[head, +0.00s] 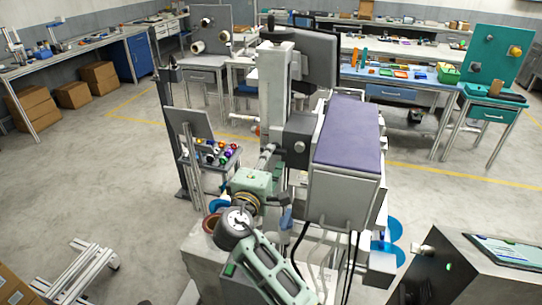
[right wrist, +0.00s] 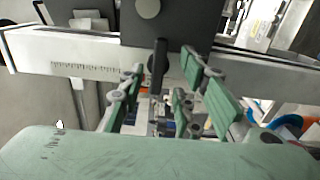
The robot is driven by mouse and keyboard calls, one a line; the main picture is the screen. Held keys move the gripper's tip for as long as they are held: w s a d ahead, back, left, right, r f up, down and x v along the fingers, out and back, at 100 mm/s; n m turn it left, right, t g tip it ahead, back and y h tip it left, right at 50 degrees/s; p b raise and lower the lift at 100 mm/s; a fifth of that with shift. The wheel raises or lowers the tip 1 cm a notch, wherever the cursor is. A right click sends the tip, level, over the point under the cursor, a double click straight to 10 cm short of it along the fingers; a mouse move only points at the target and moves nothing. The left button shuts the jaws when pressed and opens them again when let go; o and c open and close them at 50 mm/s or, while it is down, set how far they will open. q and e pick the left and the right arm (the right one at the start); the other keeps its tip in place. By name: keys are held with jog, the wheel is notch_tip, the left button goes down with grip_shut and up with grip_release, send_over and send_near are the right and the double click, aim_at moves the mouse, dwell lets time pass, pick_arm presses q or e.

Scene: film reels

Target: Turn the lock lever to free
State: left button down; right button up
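In the right wrist view, a black lever (right wrist: 159,62) projects from a dark carriage block (right wrist: 165,22) and crosses a pale rail (right wrist: 85,55) with a ruler scale. In the head view my right gripper (head: 267,154) reaches toward the column (head: 270,90) and the dark block (head: 297,135). The lever cannot be made out there. My left gripper is not seen.
A grey box with a purple top (head: 347,135) stands right of the column. A small stand with colourful items (head: 220,152) is to its left. Cables hang below the box. A dark console (head: 465,270) is at the lower right. Floor at left is mostly open.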

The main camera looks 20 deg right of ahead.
jog(key=v, duration=0.9)
jog(key=shift+s+a, duration=0.3)
